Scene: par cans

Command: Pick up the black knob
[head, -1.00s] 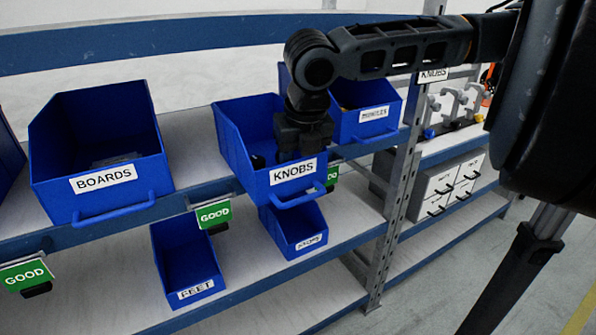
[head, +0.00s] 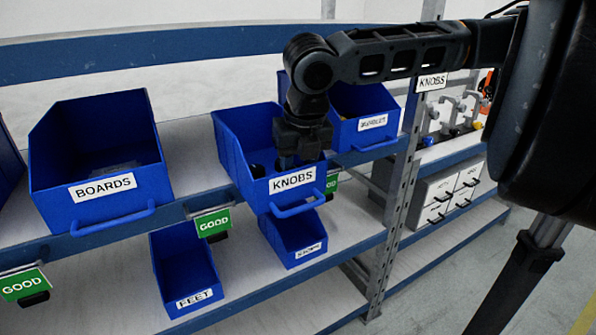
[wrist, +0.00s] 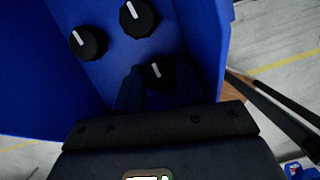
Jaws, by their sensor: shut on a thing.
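The blue KNOBS bin (head: 233,150) stands on the upper shelf, with my gripper (head: 298,158) pointing down into its front part. In the wrist view, a black knob with a white mark (wrist: 157,71) sits between the two fingers of my gripper (wrist: 158,86). The fingers are shut on this knob, low inside the bin. Two more black knobs lie apart from the fingers on the bin floor, one at the top (wrist: 138,18) and one to the left (wrist: 87,43). In the head view the bin's front wall hides the fingertips and the held knob.
A blue BOARDS bin (head: 100,205) stands to the left on the same shelf. Another blue bin (head: 365,132) is close on the right. The FEET bin (head: 187,268) and another small bin (head: 293,240) are on the shelf below. A metal upright (head: 408,170) stands to the right.

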